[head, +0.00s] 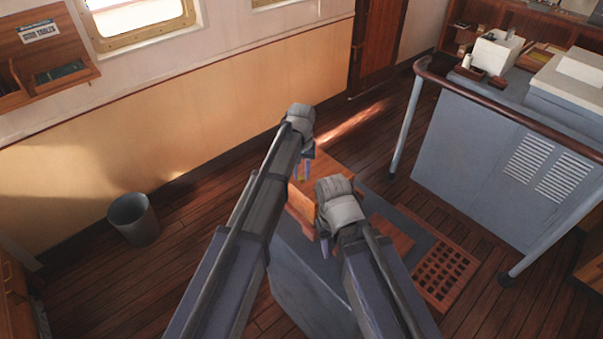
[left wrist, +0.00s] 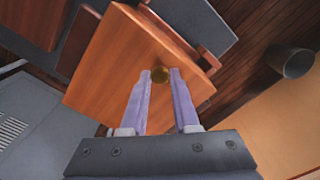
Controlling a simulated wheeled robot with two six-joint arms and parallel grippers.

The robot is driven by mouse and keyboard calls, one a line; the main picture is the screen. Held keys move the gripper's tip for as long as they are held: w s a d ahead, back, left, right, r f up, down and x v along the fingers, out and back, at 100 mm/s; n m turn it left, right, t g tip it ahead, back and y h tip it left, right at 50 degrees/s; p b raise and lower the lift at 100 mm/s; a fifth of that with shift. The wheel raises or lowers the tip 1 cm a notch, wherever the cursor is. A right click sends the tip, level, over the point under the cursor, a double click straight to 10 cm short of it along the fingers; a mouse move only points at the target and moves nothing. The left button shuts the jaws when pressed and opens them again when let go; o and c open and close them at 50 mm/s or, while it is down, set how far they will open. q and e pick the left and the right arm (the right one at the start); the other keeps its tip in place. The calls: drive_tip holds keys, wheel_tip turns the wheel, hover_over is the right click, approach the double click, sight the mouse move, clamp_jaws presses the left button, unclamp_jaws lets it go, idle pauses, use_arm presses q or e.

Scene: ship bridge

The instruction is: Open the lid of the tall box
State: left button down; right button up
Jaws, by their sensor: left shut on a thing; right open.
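The tall wooden box (head: 303,207) stands on a grey-blue surface in the middle of the head view, partly hidden behind my arms. My left gripper (head: 303,172) is shut on the knob, one finger on each side. A wooden panel, apparently the lid, also shows beside it in the head view (head: 325,168); how far it is raised is hard to tell. My right gripper (head: 327,247) is open and empty in front of the box; its fingers are partly hidden.
Another low wooden piece (head: 393,234) lies right of my right gripper. A wooden grating (head: 447,272) is at its right. A grey bin (head: 134,218) stands on the floor at left. A blue console (head: 500,165) with a handrail (head: 500,110) stands at right.

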use_arm(q)
drive_tip(key=r+p, duration=0.1)
drive_tip(key=w+d+r+g+y+p, duration=0.1)
drive_tip(key=r, duration=0.1)
drive_tip(key=w+d+r+g+y+p, duration=0.1)
drive_tip(key=shift+w+r+p, duration=0.15)
drive_tip(key=shift+r+p, duration=0.1)
drive_tip(key=shift+p, duration=0.1)
drive_tip(key=shift+d+r+g+y, duration=0.1)
drive_tip(key=shift+r+g+y, duration=0.3)
drive_tip(key=shift+g+y, duration=0.1)
drive_tip(key=c, duration=0.7)
unclamp_jaws()
drive_tip(key=shift+o, duration=0.2)
drive_tip(key=shift+r, duration=0.1)
wheel_tip(320, 180, up, 7)
drive_tip(key=p, duration=0.8)
hover_over(315, 174)
drive_tip(key=shift+w+b, duration=0.1)
drive_tip(key=shift+b, duration=0.2)
